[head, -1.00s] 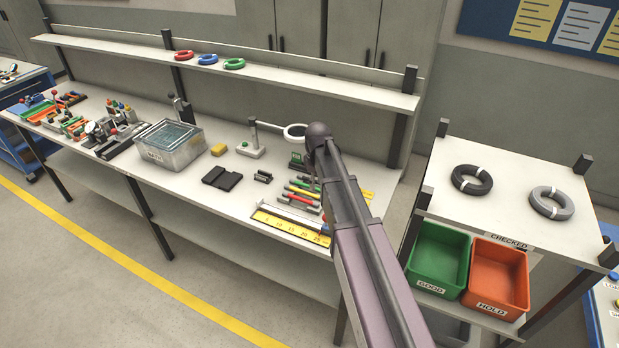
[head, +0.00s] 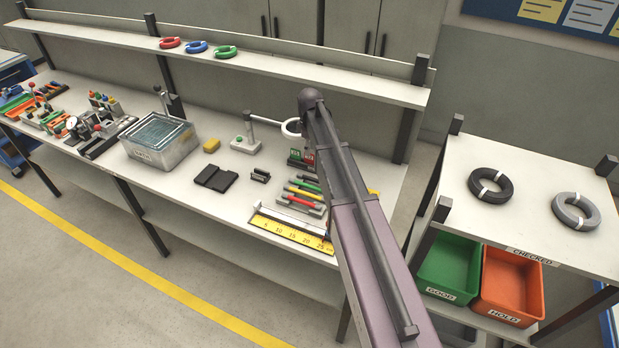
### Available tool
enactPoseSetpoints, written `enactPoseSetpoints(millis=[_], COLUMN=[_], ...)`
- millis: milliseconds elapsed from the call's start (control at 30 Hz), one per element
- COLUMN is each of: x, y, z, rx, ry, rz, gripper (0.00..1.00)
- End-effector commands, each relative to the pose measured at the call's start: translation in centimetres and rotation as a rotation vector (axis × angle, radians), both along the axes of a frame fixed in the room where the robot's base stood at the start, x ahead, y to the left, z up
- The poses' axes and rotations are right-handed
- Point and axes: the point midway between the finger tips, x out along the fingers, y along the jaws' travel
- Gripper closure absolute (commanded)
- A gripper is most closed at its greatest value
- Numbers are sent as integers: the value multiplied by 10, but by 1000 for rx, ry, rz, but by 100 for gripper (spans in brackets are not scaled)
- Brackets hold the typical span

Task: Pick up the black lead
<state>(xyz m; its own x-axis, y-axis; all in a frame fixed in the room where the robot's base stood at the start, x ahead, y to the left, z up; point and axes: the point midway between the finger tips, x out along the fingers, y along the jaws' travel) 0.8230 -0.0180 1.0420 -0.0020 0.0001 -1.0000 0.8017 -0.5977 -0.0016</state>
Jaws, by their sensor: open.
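The black lead (head: 491,186) appears to be the black coil with white bands, lying flat on the top of the white stand at the right. A similar grey coil (head: 576,211) with white bands lies to its right, apart from it. My arm crosses the middle of the head view, left of the stand, and does not touch either coil. My gripper is not visible in this view.
The stand top (head: 520,240) is clear around the coils. A green bin (head: 449,270) and an orange bin (head: 512,287) sit below it. Dark posts (head: 606,166) rise at its corners. Left is a long workbench (head: 230,210) with tools, and a shelf holding red, blue and green rings (head: 226,52).

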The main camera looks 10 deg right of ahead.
Motion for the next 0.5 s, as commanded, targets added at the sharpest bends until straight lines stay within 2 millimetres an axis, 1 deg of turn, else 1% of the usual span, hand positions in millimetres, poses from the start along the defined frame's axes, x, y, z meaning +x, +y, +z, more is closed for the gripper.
enactPoseSetpoints(millis=[267, 500], x=[0, 0], y=[4, 6], z=[0, -10], rx=[0, 0], ry=[0, 0], rz=[5, 7], gripper=[58, 58])
